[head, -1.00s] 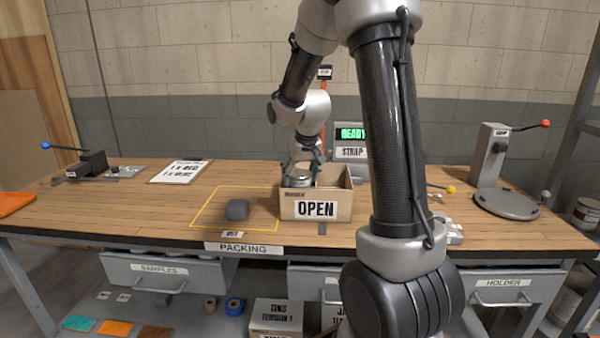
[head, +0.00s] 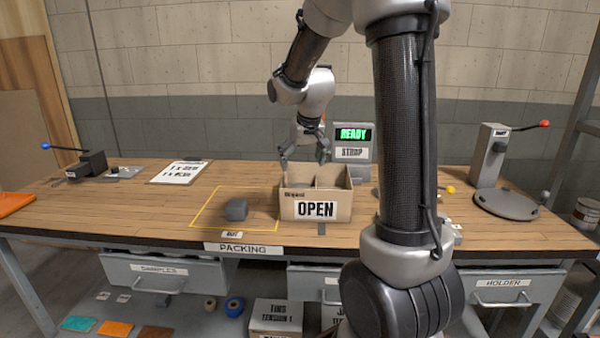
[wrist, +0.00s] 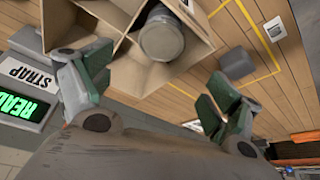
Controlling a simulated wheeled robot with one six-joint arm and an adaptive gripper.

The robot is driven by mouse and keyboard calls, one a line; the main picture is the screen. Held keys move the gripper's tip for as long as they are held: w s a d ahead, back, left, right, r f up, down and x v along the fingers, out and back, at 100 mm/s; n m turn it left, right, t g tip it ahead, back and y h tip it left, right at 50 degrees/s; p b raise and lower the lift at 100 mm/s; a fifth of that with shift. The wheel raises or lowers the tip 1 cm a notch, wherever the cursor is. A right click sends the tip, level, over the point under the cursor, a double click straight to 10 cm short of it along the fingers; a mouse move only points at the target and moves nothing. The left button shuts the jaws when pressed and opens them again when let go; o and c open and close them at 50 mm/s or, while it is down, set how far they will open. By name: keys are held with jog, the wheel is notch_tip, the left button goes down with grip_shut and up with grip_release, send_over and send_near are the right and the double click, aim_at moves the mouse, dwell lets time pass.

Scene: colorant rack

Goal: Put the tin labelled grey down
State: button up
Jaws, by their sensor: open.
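The tin (wrist: 162,38) shows in the wrist view as a grey cylinder with a round end towards me, inside one compartment of the cardboard box (wrist: 128,78). Its label cannot be read. In the head view the tin is hidden behind the front wall of the box (head: 298,195), which carries an OPEN sign. My gripper (head: 304,156) is above and behind the left part of the box, fingers spread and empty. In the wrist view my gripper (wrist: 152,82) has its two green-padded fingers wide apart, clear of the tin.
A grey block (head: 236,210) sits inside the yellow outline left of the box. The READY/STRAP unit (head: 353,142) stands behind right. A round-plated press (head: 505,204) is at the right, a lever device (head: 92,164) at the left. The bench between is mostly clear.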

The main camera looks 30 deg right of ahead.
jog(key=d+v, duration=0.1)
jog(key=v, duration=0.6)
jog(key=s+a+n, duration=0.1)
jog(key=s+a, duration=0.2)
jog(key=s, duration=1)
jog(key=s+a+n+y, duration=0.1)
jog(key=s+a, duration=0.3)
jog(key=s, duration=0.9)
